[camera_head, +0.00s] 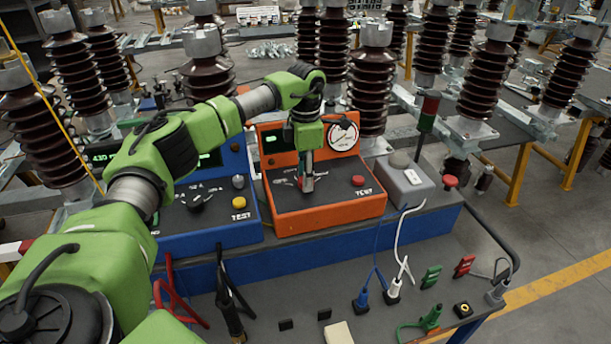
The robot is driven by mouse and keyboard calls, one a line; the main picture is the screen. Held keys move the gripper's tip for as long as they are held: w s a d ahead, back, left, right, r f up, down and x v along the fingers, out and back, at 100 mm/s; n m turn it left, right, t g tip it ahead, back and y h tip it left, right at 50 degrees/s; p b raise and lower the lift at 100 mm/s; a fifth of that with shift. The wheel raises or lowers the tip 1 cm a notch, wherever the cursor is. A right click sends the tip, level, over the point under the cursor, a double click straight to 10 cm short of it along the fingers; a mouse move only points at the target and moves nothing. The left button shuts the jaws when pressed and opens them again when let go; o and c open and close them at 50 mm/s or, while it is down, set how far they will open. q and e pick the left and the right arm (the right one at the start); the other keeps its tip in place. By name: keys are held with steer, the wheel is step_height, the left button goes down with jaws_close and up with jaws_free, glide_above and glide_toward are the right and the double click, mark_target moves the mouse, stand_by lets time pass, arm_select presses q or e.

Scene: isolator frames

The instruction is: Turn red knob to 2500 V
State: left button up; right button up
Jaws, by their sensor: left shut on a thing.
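The orange test device (325,212) stands at the middle back of the workbench. It has a round dial gauge (342,135), a small green display at upper left and a red button (358,181) marked TEST. My left gripper (307,184) reaches down over the left part of its sloped panel. It is shut on the knob there, which the fingers mostly hide. I cannot read the knob's setting or its colour clearly. Scale marks show on the panel beside the fingers. My right gripper is not in view.
A blue device (215,235) with a black knob and yellow button stands left, partly behind my left arm. A grey box (406,185) stands right. Clips, cables (372,275) and plugs lie on the bench front (290,300). Tall brown insulators (372,90) crowd behind.

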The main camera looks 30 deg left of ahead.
arm_select(q)
steer(key=shift+w+r, duration=0.1)
steer(key=o, duration=1.1)
step_height(320, 180, up, 12)
